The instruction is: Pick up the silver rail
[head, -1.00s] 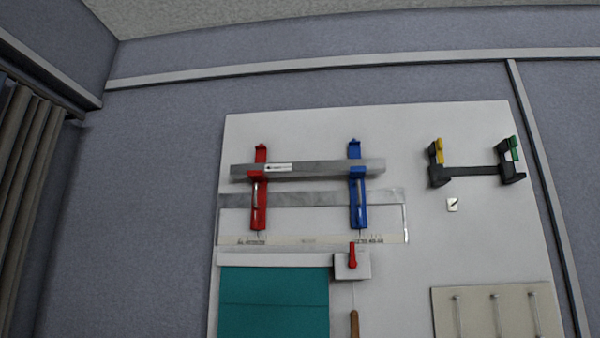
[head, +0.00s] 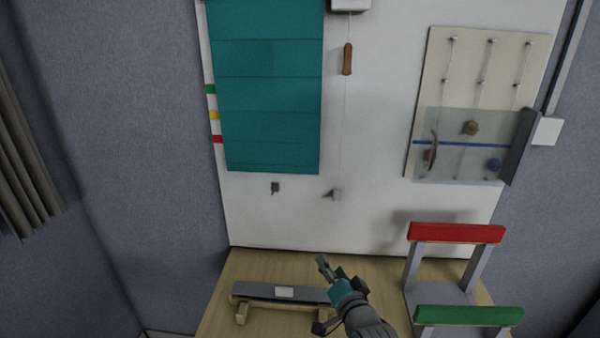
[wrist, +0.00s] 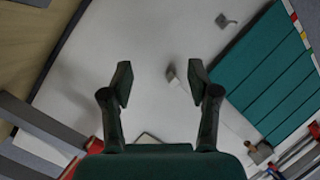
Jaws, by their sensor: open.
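A grey, silver-looking rail (head: 262,291) with a white label lies across wooden supports on the table in the head view. Its right end is partly hidden by my gripper (head: 326,268), which appears just right of it. I cannot tell the gap in depth. In the wrist view, my gripper (wrist: 160,82) has its two fingers apart, with nothing between them but the white board behind. The similar labelled rail seen earlier in the red and blue wall holders is outside the head view now. I cannot make out a rail clearly in the wrist view.
A grey stand with a red bar (head: 456,233) and a green bar (head: 468,316) stands on the right of the table (head: 250,262). Behind it all is the white wall board (head: 385,205), with a teal panel (head: 268,90) and a clear-fronted box (head: 460,145).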

